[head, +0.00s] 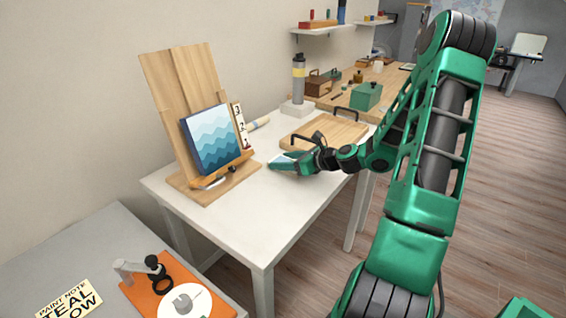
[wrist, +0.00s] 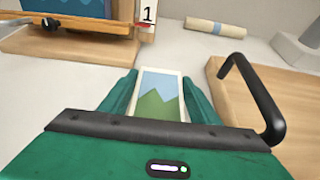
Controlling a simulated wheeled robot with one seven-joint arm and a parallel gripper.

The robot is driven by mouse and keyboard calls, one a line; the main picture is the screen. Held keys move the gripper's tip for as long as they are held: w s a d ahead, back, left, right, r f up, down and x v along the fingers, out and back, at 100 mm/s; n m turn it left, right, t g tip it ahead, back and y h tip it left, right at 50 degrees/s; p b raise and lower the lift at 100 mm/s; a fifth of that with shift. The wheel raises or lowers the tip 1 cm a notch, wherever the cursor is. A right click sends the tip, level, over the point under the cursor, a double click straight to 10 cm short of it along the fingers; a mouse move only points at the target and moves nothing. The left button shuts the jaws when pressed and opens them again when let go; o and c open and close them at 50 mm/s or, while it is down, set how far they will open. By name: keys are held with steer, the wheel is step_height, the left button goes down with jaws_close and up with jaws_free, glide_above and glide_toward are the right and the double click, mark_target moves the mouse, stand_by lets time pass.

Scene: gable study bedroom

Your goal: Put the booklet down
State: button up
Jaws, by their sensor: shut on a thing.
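The booklet (wrist: 159,93) has a pale border and a picture of blue sky and green hills. In the wrist view it lies between the two fingers of my gripper (wrist: 160,88), which is shut on it. In the head view my gripper (head: 284,162) is low over the white table (head: 285,218), right of the easel's base, and a small part of the booklet (head: 284,157) shows at it. I cannot tell whether the booklet touches the table top.
A wooden easel (head: 168,72) with a blue wave painting (head: 211,140) stands left of my gripper. A wooden tray (head: 315,132) with black handles is close on the right. A rolled paper (head: 258,124) lies behind. The table's front part is clear.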

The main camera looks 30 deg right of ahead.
steer(key=o, duration=0.7)
steer(key=shift+f, duration=0.1)
steer(key=o, duration=0.4)
